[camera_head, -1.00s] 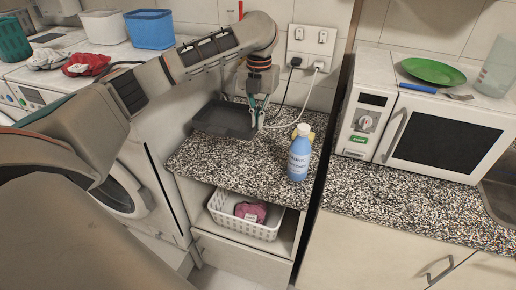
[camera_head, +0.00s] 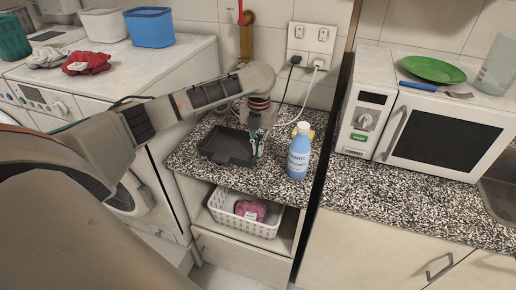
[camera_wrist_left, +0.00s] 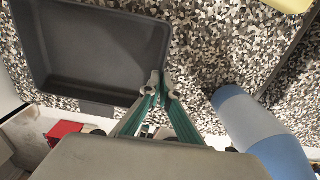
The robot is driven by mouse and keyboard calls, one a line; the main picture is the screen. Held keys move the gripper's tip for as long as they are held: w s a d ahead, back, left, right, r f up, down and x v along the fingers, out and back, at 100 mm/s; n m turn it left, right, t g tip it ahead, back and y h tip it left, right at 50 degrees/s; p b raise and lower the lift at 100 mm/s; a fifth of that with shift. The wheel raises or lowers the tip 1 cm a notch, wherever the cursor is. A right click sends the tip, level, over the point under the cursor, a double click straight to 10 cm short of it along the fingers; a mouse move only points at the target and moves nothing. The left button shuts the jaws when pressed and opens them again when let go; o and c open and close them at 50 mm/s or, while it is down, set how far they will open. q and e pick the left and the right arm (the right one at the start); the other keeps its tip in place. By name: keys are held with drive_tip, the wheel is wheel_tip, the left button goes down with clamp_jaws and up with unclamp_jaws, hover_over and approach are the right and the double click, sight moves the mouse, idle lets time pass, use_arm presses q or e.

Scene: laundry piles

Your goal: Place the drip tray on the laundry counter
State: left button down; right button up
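The drip tray (camera_head: 228,146), a dark grey shallow rectangular tray, is level over the speckled laundry counter (camera_head: 205,178). It sits at or just above the surface; I cannot tell whether it fully touches. In the left wrist view the tray (camera_wrist_left: 95,50) fills the upper left. My left gripper (camera_head: 257,149) is at the tray's right edge. In the left wrist view its fingertips (camera_wrist_left: 161,86) are close together, pinching the tray's rim near a corner. My right gripper is not in view.
A blue detergent bottle (camera_head: 299,152) stands upright just right of my left gripper, also in the left wrist view (camera_wrist_left: 262,130). Cables hang from the wall socket (camera_head: 309,44) behind. A white basket (camera_head: 245,225) sits on the shelf below. A microwave (camera_head: 430,125) stands right.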

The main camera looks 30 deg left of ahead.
use_arm(q)
drive_tip(key=c, duration=2.8)
unclamp_jaws()
drive_tip(key=shift+f, duration=0.15)
drive_tip(key=o, duration=0.5)
wheel_tip(320, 180, up, 12)
drive_tip(key=shift+d+r, duration=0.1)
drive_tip(key=shift+r, duration=0.1)
